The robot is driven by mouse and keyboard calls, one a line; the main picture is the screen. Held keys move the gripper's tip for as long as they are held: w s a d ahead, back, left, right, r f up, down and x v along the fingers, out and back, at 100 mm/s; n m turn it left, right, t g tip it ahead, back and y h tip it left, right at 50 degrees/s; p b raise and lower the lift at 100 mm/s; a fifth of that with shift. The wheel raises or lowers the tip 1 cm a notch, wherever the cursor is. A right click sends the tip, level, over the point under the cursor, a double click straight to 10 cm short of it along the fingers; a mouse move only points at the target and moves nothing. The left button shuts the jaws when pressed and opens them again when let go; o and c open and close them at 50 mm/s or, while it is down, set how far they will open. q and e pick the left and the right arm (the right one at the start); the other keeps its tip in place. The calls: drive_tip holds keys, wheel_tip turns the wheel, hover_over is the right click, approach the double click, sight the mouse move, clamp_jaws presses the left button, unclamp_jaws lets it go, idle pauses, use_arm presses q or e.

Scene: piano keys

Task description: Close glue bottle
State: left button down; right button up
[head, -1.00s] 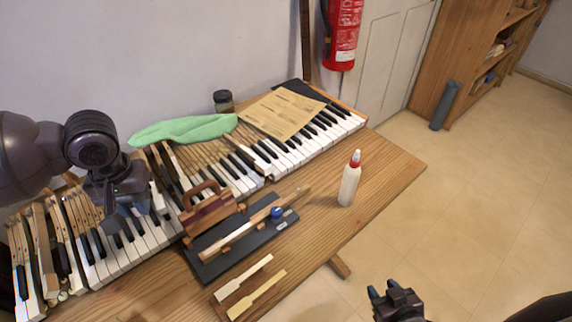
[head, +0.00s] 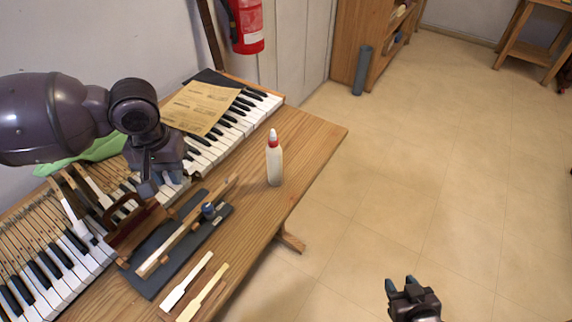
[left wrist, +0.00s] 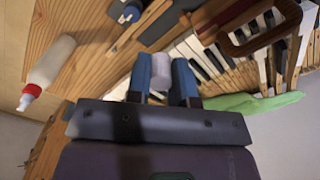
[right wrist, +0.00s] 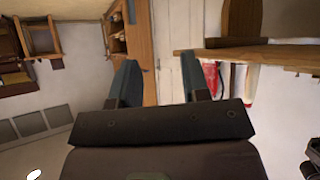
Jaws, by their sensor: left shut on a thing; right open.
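The glue bottle (head: 274,167), whitish with a red collar and a pale tip, stands upright on the wooden table near its right edge. It also shows at the left of the left wrist view (left wrist: 52,62). My left gripper (head: 163,184) is above the piano keys, left of the bottle and apart from it. In the left wrist view its blue fingers are shut on a small pale cylinder (left wrist: 161,72), which looks like a cap. My right gripper (head: 400,284) is open and empty, away from the table over the floor at the lower right.
A dark tray (head: 146,282) with a wooden bar and a blue-topped item lies left of the bottle. A wooden-handled block (head: 130,232) stands beside it. Two pale strips (head: 187,282) lie in front. Bare table (head: 310,140) surrounds the bottle. A fire extinguisher (head: 246,28) hangs behind.

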drive_tip(key=shift+w, duration=0.15)
